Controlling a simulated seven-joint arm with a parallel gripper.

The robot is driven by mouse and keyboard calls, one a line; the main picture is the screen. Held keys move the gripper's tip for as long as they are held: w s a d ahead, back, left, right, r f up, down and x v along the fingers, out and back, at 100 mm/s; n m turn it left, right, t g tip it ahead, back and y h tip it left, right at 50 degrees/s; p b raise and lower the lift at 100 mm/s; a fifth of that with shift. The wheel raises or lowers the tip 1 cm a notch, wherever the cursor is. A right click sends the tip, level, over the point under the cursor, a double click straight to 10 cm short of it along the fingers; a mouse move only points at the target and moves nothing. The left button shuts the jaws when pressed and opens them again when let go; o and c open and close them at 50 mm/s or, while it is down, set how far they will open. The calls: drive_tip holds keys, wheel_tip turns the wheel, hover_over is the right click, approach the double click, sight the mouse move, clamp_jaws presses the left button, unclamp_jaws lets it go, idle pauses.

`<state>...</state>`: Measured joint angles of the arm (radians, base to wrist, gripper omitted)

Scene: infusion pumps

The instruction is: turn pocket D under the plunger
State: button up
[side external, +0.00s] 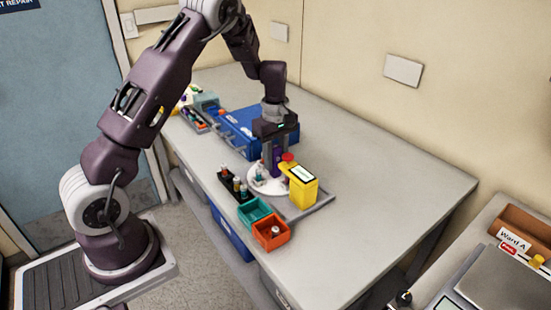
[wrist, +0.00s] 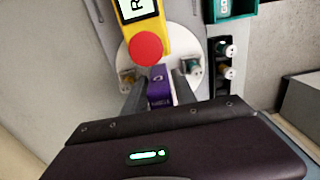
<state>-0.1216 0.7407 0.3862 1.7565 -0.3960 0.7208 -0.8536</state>
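A white round turntable (side external: 262,187) stands on a grey base below a yellow block (side external: 303,190) with a pale label. A red round plunger head (wrist: 146,49) shows over the turntable in the wrist view. Small vials stand on the turntable, one at its left edge (wrist: 127,76) and one at its right (wrist: 192,68). My gripper (wrist: 160,86) points down at the turntable's near side, its fingers either side of a purple lettered box (wrist: 160,88). Whether the fingers press on it is unclear. Pocket letters cannot be read.
A black rack (side external: 236,186) of several vials, a teal bin (side external: 254,213) and an orange bin (side external: 271,234) stand near the table's front edge. A blue case (side external: 236,120) lies behind. The table's right side (side external: 390,185) is clear.

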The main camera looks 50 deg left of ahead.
sight(276, 146)
wheel_tip(276, 146, up, 7)
drive_tip(key=shift+f, duration=0.1)
drive_tip(key=s+d+r+m+t+h, duration=0.1)
drive_tip(key=s+d+r+m+t, duration=0.2)
drive_tip(key=s+d+r+m, duration=0.85)
drive_tip(key=s+d+r+m+t, duration=0.1)
drive_tip(key=s+d+m, duration=0.1)
drive_tip(key=s, duration=0.5)
drive_tip(key=s+d+r+m+t+y, duration=0.1)
drive_tip(key=s+m, duration=0.3)
drive_tip(key=s, duration=0.4)
drive_tip(key=shift+s+d+r+t, duration=0.25)
drive_tip(key=shift+d+r+t, duration=0.1)
drive_tip(key=shift+d, duration=0.45)
